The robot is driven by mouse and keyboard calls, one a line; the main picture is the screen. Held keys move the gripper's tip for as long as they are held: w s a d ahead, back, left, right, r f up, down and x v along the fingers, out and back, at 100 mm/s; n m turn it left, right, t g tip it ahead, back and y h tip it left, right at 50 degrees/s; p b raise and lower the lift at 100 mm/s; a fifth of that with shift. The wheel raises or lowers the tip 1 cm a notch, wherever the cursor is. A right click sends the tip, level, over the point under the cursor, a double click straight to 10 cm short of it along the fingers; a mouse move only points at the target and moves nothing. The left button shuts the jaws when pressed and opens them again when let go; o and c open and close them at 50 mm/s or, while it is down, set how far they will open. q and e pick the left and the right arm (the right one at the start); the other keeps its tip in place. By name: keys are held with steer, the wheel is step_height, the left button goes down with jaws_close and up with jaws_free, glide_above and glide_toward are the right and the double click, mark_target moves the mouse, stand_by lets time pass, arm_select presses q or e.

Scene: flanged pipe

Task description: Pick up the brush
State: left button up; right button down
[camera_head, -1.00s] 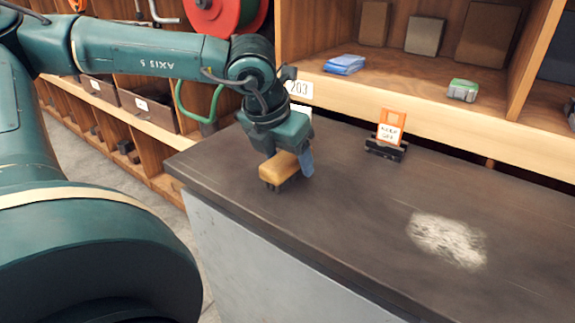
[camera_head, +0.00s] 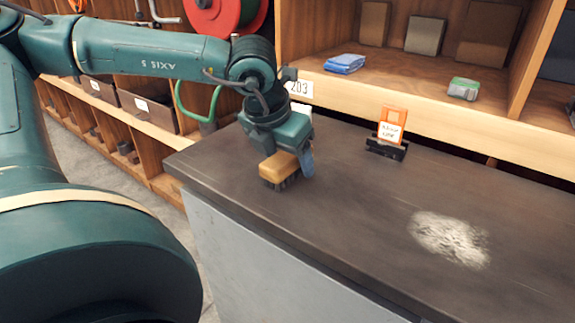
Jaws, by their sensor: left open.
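The brush (camera_head: 279,168) has a yellow-tan wooden back and dark bristles pointing down. It is at the left end of the dark bench top (camera_head: 345,215). My left gripper (camera_head: 290,163) is directly over the brush, pointing down, with a blue-grey finger (camera_head: 307,162) on the brush's right side. The other finger is hidden. The jaws are open around or beside the brush; I cannot tell which. My right gripper is not in view.
A patch of pale dust (camera_head: 448,239) lies on the bench at the right. An orange and white sign (camera_head: 391,127) in a black holder stands near the back edge. Shelves behind hold blue cloths (camera_head: 344,64) and a green-grey block (camera_head: 463,89). The middle of the bench is clear.

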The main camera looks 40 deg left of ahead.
arm_select(q)
steer(key=shift+f+b, duration=0.1)
steer(key=shift+b, duration=0.2)
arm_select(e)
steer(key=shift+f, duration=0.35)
arm_select(q)
steer(key=shift+c, duration=0.5)
steer(key=c, duration=1)
steer(key=shift+r+p, duration=0.3)
steer(key=shift+p, duration=0.3)
step_height(320, 180, up, 9)
steer(key=shift+f+p, duration=0.1)
steer(key=shift+p, duration=0.4)
steer(key=shift+r, duration=0.6)
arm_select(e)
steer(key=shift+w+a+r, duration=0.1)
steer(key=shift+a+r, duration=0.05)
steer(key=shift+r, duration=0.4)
